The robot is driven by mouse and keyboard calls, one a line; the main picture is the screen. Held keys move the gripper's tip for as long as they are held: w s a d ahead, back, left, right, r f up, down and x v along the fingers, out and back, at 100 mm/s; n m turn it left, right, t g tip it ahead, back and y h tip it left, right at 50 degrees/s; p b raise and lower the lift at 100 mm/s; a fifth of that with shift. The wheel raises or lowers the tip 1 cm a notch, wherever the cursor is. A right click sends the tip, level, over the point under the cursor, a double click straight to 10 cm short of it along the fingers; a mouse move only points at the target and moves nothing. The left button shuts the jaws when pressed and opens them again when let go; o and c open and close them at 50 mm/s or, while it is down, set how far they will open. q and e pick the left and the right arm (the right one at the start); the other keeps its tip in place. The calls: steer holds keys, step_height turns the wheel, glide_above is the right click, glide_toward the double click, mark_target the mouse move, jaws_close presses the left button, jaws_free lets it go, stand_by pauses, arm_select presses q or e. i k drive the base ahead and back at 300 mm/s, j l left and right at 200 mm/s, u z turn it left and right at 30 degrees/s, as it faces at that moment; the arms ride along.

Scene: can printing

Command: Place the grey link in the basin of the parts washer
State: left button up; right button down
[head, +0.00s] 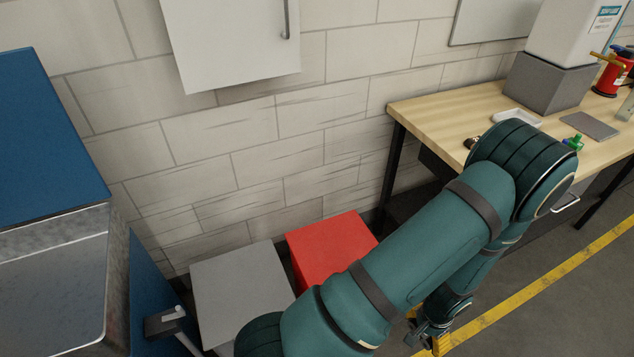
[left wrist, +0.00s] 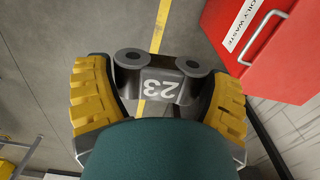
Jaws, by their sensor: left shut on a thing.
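My left gripper (head: 438,342) hangs low at the bottom of the head view, below my teal arm and right of the red bin. In the left wrist view its yellow fingers (left wrist: 160,98) are shut on the dark grey link (left wrist: 158,84), one finger on each side. The link has two round eyes and a white "23". It is held above the floor. The parts washer stands at the left of the head view, with a blue raised panel (head: 45,135) and a metal basin (head: 50,285). The basin is cut off by the picture edge. My right gripper is not in view.
A red bin (head: 328,245) and a grey box (head: 238,285) stand by the wall, between the washer and my arm. The bin shows an "OILY WASTE" label in the left wrist view (left wrist: 255,25). A wooden workbench (head: 425,110) is at the right.

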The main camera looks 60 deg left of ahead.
mark_target(22, 333)
steer(key=k+l, duration=0.25)
steer(key=k, duration=0.2)
steer(key=k+l+u, duration=0.1)
steer(key=k+l, duration=0.15)
steer(key=k, duration=0.25)
steer(key=k+l+u, duration=0.1)
steer(key=k+l, duration=0.15)
steer(key=k, duration=0.25)
steer(key=u, duration=1.3)
